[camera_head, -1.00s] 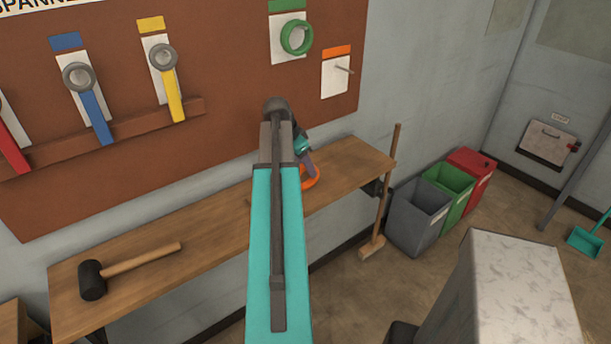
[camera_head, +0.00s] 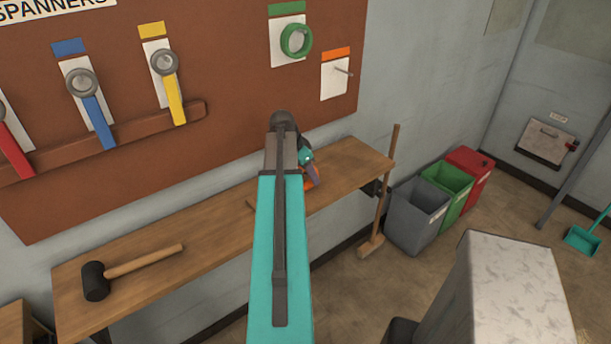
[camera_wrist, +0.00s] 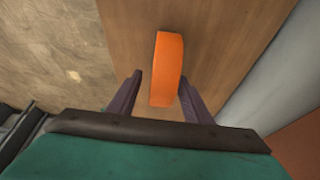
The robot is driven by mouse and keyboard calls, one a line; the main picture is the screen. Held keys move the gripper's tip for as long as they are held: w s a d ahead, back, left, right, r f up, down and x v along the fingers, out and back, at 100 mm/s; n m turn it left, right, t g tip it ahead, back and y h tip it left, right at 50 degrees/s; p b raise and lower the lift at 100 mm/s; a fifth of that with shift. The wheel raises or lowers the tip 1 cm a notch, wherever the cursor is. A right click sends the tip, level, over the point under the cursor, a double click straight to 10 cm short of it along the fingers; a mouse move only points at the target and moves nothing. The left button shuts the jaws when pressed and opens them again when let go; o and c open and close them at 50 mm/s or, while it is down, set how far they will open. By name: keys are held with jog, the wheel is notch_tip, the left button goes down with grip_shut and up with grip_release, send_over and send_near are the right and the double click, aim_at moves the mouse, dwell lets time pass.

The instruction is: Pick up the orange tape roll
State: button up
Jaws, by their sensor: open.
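The orange tape roll (camera_wrist: 167,68) rests on the wooden bench in the wrist view, seen as an upright-looking orange band. My gripper (camera_wrist: 160,90) is open, with one purple-grey finger on each side of the roll's near end. The right finger is close to the roll, and a wider gap shows at the left finger. I cannot tell whether either finger touches it. In the head view only a small orange part of the roll (camera_head: 312,178) shows, mostly hidden behind my arm and gripper.
The wooden bench (camera_head: 220,220) runs along the wall and holds a black-headed mallet (camera_head: 97,281) at its left. A pegboard (camera_head: 230,90) hangs above with spanners and a green tape roll (camera_head: 297,40). A broom (camera_head: 385,190) and bins (camera_head: 415,217) stand right of the bench.

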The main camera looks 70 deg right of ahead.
jog(key=shift+x, duration=0.85)
jog(key=shift+c, duration=0.2)
grip_shut()
